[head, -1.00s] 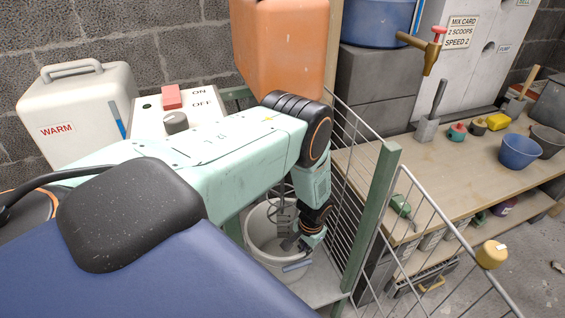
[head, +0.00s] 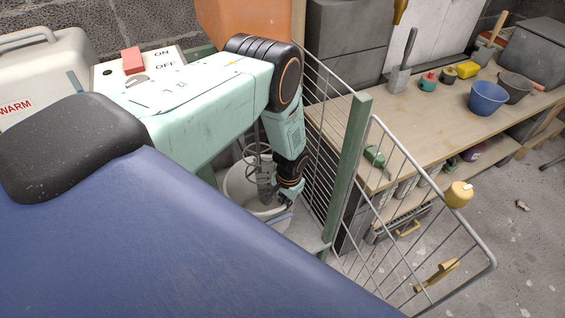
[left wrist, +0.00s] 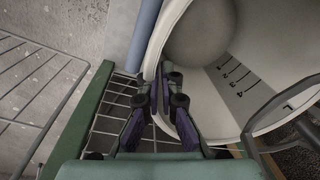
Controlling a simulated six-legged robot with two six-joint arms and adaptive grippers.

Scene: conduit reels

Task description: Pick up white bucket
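The white bucket (head: 238,184) stands upright behind the wire guard in the head view, partly hidden by my left arm. My left gripper (head: 284,200) is at its right rim. In the left wrist view, the bucket (left wrist: 283,45) shows its pale inside with dark level marks. There my left gripper's fingers (left wrist: 165,78) straddle the bucket wall, one inside and one outside, with the tips close together on it. A blue-grey handle grip (left wrist: 146,32) lies beside the rim. My right gripper is not in view.
A metal mixing paddle (head: 259,165) hangs at the bucket. A green post (head: 350,160) and an opened wire gate (head: 432,235) stand to the right. An orange housing (head: 245,22) is above.

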